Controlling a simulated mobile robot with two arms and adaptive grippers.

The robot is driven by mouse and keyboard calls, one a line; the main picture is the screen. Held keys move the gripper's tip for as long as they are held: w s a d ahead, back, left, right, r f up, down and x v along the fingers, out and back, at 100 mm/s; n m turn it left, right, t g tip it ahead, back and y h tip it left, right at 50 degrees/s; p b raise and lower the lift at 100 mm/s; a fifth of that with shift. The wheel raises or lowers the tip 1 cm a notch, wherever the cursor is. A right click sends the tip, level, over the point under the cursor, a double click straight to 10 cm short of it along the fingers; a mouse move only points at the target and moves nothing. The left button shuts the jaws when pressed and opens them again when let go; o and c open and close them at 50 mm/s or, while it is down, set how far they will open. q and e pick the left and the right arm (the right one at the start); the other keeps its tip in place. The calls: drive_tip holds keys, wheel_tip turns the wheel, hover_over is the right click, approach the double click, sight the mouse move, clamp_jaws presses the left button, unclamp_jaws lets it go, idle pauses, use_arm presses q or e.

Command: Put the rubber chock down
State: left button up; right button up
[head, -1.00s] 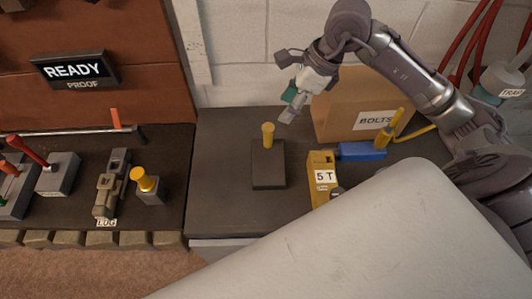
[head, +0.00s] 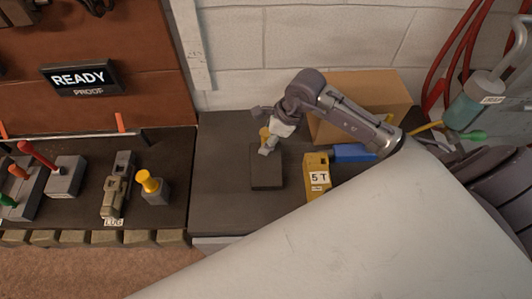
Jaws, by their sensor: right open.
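The rubber chock (head: 267,172), a dark block with a yellow knob on top (head: 264,134), lies flat on the dark bench top in the head view. My right gripper (head: 266,150) is open, with its fingers at the knob and just above the block. The gripper hides part of the knob. I cannot tell whether the fingers touch it. My left gripper is not in view.
A yellow block marked 5 T (head: 317,177) stands close on the right, with a blue object (head: 352,153) behind it. A cardboard box (head: 375,95) stands at the back. Left are a yellow-knobbed grey block (head: 153,186) and a lug (head: 116,189). Bare bench lies left of the chock.

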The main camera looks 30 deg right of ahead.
drive_tip(key=shift+w+a+f, duration=0.1)
drive_tip(key=shift+a+f, duration=0.05)
drive_tip(key=shift+f, duration=0.35)
clamp_jaws()
drive_tip(key=shift+r, duration=0.15)
